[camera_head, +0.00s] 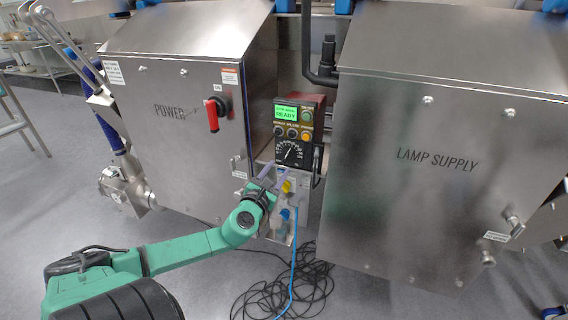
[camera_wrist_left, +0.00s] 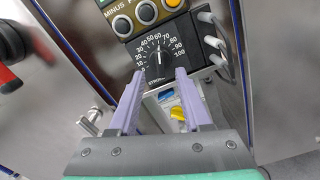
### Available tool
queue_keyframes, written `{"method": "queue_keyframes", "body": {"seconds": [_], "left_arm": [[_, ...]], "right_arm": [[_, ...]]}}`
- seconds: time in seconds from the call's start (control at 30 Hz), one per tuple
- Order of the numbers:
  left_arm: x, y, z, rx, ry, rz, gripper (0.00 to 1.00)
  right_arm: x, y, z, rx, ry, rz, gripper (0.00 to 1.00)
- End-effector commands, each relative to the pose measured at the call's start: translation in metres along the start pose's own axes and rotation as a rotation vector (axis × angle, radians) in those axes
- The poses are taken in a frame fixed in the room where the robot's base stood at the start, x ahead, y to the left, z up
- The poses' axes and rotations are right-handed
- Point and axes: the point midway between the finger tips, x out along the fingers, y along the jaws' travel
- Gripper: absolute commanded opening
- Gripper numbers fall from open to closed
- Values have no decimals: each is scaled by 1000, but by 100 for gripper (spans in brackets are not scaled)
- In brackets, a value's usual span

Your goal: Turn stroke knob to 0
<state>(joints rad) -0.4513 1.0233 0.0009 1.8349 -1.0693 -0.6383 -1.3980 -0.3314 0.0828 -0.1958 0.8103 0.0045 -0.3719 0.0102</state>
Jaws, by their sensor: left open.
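The stroke knob (camera_head: 291,153) is a black dial with a white numbered scale on the small control panel, below the buttons. In the left wrist view the knob (camera_wrist_left: 160,57) shows its white pointer line roughly upward, near the 50 to 60 marks. My left gripper (camera_wrist_left: 158,78) is open, its two purple fingers apart and just below the knob, with nothing between them. In the head view the left gripper (camera_head: 270,174) is in front of the panel's lower part. My right gripper is in neither view.
The green READY display (camera_head: 286,113) and several buttons sit above the knob. A yellow knob (camera_wrist_left: 178,113) lies below it. Steel cabinets marked POWER (camera_head: 170,150) and LAMP SUPPLY (camera_head: 420,190) flank the panel. Cables (camera_head: 290,285) lie on the floor.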

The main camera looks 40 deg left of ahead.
Motion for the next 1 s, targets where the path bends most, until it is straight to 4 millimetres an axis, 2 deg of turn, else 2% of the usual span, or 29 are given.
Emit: {"method": "queue_keyframes", "body": {"seconds": [0.1, 0.3, 0.43, 0.67, 0.73, 0.8, 0.83, 1.0], "left_arm": [[22, 1, 0, -2, -4, 4, 49], [52, 1, 0, -3, -2, 4, 49], [60, 1, 0, -2, -1, 2, 49], [61, 0, 0, -2, 1, 0, 49], [61, 0, 0, -2, 1, 0, 30], [61, 0, 0, -2, 1, 0, 3], [61, 0, 0, -2, 1, 0, 0], [61, 0, 0, -3, 1, 0, 0]], "right_arm": [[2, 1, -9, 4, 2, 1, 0], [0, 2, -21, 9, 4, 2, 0], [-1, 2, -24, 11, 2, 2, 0], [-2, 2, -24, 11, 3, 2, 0], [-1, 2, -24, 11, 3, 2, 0], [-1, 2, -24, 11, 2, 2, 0], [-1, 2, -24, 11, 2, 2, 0], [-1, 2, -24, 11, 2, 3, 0]]}}
